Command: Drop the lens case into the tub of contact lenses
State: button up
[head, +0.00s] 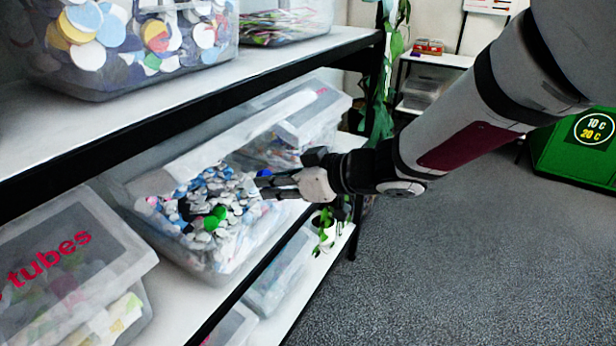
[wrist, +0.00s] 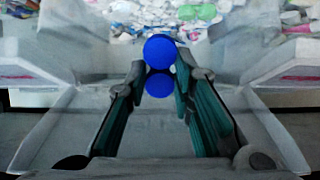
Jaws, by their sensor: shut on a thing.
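The lens case is a small blue piece with two round parts (wrist: 160,50), held between the fingertips of my gripper (wrist: 160,75) in the wrist view. A bit of its blue shows at the fingertips in the head view (head: 265,173). My gripper (head: 268,185) is shut on it and reaches over the right side of the open clear tub (head: 185,255) on the middle shelf. The tub holds many small white, blue and green pieces, which also show beyond the case in the wrist view. Whether the case touches these pieces is unclear.
A lidded tub marked "tubes" (head: 65,260) stands to the left of the open tub. Another clear tub (head: 300,130) stands behind it. The upper shelf edge (head: 200,100) runs above. A plant (head: 382,110) hangs at the shelf end, and a green bin (head: 575,150) stands at the right.

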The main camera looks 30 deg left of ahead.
jog(key=a, duration=0.6)
jog(key=shift+w+f, duration=0.25)
jog(key=shift+f, duration=0.05)
jog(key=o, duration=0.8)
jog(key=v, duration=1.2)
